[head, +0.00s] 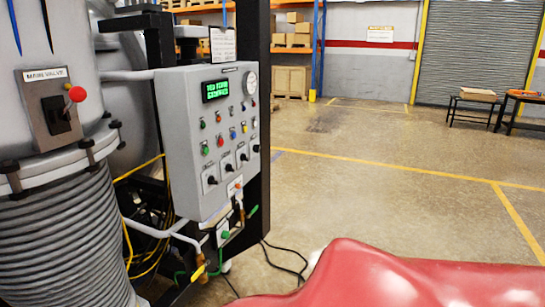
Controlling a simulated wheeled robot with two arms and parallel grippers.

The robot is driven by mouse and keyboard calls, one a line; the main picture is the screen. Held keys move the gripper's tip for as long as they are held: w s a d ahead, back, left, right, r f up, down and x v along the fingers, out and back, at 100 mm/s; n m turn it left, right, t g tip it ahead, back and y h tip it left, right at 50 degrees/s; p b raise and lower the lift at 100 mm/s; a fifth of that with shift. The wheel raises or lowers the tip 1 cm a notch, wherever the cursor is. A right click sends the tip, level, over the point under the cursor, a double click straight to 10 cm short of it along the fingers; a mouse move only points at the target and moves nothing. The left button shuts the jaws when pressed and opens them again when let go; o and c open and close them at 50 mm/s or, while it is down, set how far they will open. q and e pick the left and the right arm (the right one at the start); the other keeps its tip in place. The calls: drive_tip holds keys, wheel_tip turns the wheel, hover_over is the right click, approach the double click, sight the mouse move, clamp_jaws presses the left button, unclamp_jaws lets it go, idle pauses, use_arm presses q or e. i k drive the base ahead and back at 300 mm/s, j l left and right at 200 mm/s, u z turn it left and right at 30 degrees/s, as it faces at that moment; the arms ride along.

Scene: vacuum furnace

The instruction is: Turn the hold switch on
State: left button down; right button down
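A grey control panel (180,125) stands left of centre in the head view, its front turned to the right. It carries a small green-lit display (215,90), a round gauge (251,83) and rows of small coloured buttons. A lower row of several black switches (227,168) runs along the panel. The labels are too small to read, so I cannot tell which one is the hold switch or how it is set. Neither of my grippers shows in the head view.
A ribbed metal vessel (55,245) with a red-knobbed main valve lever (76,95) stands left of the panel. Pipes and a yellow-handled valve (199,272) lie below the panel. Black cables (285,262) cross the floor.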

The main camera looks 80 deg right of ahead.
sight(244, 157)
drive_tip(key=z, duration=2.3)
drive_tip(key=i+l, duration=0.2)
drive_tip(key=i, duration=0.4)
drive_tip(key=i+l, duration=0.15)
drive_tip(key=i, duration=0.4)
